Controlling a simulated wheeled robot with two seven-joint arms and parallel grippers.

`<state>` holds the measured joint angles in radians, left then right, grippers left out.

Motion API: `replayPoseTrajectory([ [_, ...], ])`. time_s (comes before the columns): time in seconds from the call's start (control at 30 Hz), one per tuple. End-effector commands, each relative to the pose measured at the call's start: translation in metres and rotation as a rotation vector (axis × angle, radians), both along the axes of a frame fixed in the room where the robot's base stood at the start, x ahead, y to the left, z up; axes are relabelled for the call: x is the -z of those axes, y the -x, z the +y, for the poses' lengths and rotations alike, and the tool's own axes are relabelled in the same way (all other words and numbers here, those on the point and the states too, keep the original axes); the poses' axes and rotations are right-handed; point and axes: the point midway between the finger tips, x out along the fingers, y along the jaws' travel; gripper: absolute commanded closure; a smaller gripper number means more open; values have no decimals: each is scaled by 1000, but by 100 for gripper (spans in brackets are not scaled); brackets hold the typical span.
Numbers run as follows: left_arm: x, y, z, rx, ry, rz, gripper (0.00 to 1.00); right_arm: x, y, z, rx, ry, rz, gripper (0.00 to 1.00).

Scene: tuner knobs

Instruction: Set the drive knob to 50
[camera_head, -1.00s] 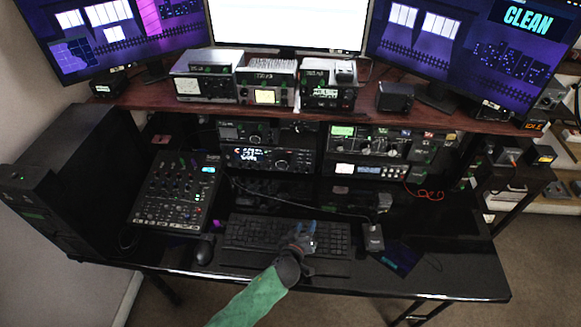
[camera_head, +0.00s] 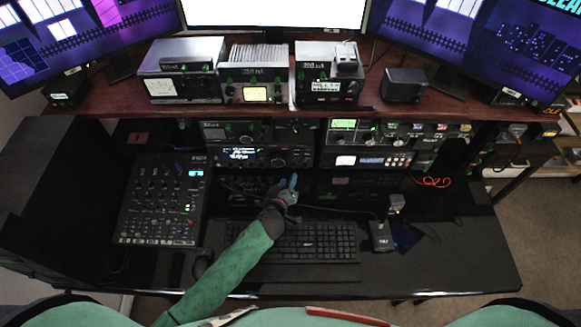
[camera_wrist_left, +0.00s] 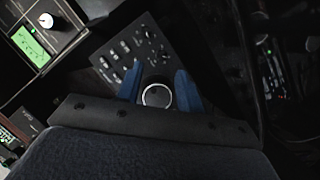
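My left gripper (camera_head: 291,183) is in front of the lower middle radio (camera_head: 238,158), above the back edge of the keyboard. In the left wrist view its two blue fingers (camera_wrist_left: 158,88) are spread apart, one on either side of a large round knob (camera_wrist_left: 157,96) with a pale ring. Whether they touch it cannot be told. A dark panel with several small knobs (camera_wrist_left: 140,60) lies just beyond the fingers. No label or scale for the drive knob is legible, so I cannot tell which knob it is. My right gripper is not in view.
A keyboard (camera_head: 310,243), a mixer (camera_head: 160,200) and a desk microphone (camera_head: 381,235) stand on the black desk. A unit with a green display (camera_head: 343,124) is right of the middle radio; a green display and white knob (camera_wrist_left: 46,20) show in the left wrist view. The shelf (camera_head: 120,95) overhangs the radios.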

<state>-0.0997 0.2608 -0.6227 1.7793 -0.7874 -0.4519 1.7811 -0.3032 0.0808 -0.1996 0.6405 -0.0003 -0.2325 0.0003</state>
Motion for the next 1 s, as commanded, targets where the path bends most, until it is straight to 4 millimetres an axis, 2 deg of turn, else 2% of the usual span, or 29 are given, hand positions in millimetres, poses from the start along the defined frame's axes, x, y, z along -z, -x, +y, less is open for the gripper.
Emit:
replayPoseTrajectory([
  [0.03, -2, -8, -1, -1, -2, -1, 63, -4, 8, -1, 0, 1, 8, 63],
  [0.4, 12, -47, -13, 0, -1, 0, 63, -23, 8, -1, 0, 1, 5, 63],
  [0.83, 16, -55, -15, 0, -1, 0, 63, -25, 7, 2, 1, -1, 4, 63],
  [0.87, 16, -54, -15, 0, -1, 0, 65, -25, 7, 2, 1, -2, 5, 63],
  [1.0, 16, -54, -15, 0, -1, 0, 92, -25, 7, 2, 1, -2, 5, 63],
])
